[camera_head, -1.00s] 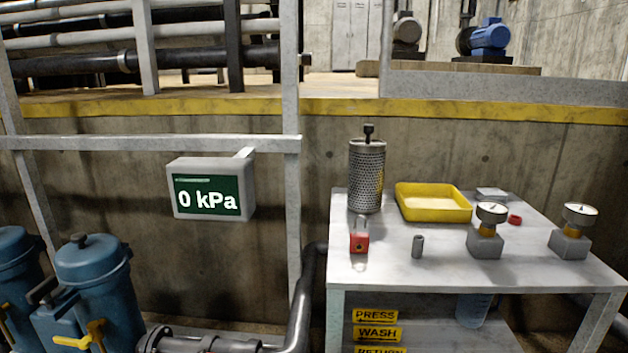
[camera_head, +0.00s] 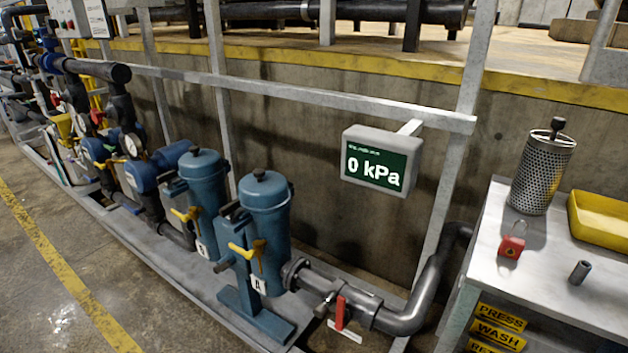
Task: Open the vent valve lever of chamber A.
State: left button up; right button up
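In the head view, chamber A (camera_head: 266,215) is the nearer blue cylinder, with a white label "A" (camera_head: 258,285) low on its front. A yellow lever (camera_head: 246,251) sits on its front; I cannot tell whether this is the vent valve lever. Chamber B (camera_head: 207,180) stands behind it to the left, with its own yellow lever (camera_head: 187,215) and a "B" label. A red lever (camera_head: 340,312) stands upright on the grey pipe right of chamber A. Neither of my grippers is in view.
A display (camera_head: 375,163) reads 0 kPa. A metal table (camera_head: 535,285) at right holds a perforated cylinder (camera_head: 542,172), a red padlock (camera_head: 511,246), a small grey cylinder (camera_head: 580,272) and a yellow tray (camera_head: 600,236). The floor (camera_head: 60,290) at lower left is open.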

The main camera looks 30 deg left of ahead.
aim_at(249, 255)
jog(key=u, duration=1.45)
